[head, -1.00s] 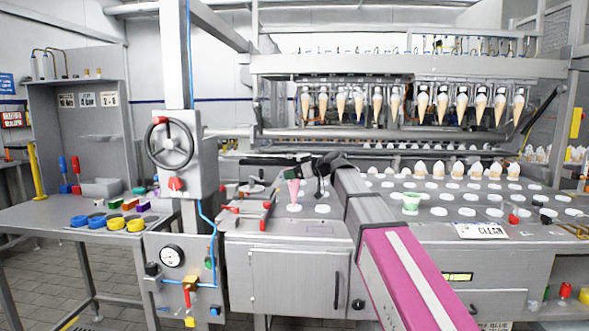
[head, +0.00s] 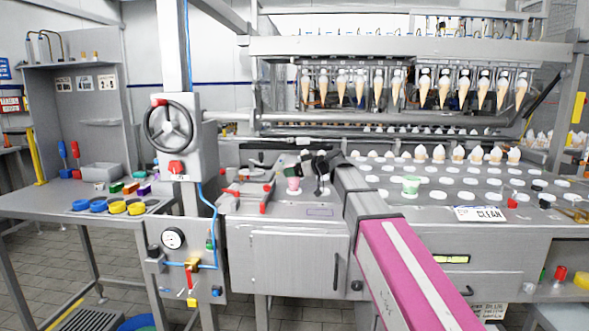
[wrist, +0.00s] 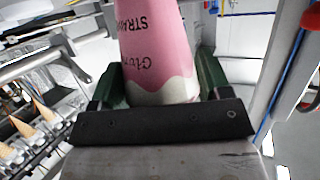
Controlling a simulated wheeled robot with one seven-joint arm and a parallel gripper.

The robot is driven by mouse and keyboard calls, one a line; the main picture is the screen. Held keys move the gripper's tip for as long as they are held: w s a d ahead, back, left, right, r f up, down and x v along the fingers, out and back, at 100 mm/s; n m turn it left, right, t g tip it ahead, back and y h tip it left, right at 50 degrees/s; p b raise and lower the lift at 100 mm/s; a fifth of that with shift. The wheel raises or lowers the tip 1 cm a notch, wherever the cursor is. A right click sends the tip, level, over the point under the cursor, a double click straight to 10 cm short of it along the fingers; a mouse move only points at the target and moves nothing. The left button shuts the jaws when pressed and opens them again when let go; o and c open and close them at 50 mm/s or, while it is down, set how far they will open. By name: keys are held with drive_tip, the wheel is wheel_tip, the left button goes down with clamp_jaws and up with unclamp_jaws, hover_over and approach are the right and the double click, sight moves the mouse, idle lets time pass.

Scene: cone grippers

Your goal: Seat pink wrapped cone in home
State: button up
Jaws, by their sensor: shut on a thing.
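A red-handled fixture (head: 266,195) stands close left of the cone. A row of hanging cones (head: 360,90) is behind. A handwheel column (head: 172,130) stands at left.

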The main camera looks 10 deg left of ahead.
drive_tip(key=o, duration=0.8)
drive_tip(key=shift+v, duration=5.45)
